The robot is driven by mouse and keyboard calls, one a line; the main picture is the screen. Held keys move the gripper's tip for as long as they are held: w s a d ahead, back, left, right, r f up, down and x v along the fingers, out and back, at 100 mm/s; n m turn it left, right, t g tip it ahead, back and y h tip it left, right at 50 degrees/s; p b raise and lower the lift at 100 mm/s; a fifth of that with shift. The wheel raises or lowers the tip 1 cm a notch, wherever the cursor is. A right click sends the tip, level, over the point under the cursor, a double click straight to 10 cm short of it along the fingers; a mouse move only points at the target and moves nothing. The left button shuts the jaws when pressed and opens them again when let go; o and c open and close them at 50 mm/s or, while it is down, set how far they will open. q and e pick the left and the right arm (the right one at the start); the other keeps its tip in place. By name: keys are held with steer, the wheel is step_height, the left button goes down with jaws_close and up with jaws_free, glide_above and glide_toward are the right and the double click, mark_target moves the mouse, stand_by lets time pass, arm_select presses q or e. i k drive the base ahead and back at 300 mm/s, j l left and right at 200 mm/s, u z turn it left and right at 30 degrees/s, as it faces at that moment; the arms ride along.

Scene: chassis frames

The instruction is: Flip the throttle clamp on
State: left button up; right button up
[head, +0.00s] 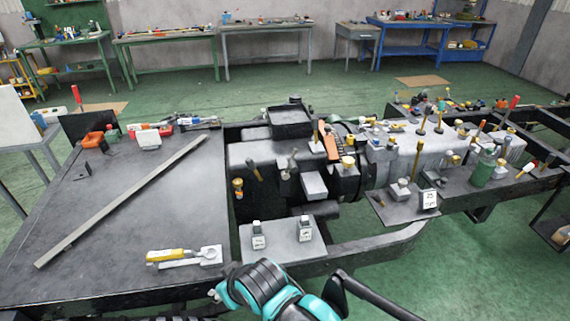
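No part in view is plainly marked as the throttle clamp. A yellow-handled clamp-like piece (170,255) with a light grey plate lies at the front edge of the dark flat deck, at the lower left. Which position it is set in, I cannot tell. Several small levers and knobs stand on the machinery in the middle, such as an orange-handled lever (331,142) and a yellow-topped knob (348,162). Teal and black links of my own arm show at the bottom centre, near the deck's front edge. I see no fingertips of either gripper.
A long grey bar (125,200) lies diagonally on the dark deck (185,215). Two labelled blocks (258,240) stand on a grey plate. A green bottle (481,170) and upright tools crowd the right side. Workbenches (265,40) line the back wall, with open green floor before them.

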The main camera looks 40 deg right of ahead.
mark_target(251, 165)
steer(key=z, duration=1.25)
steer(key=l, duration=0.15)
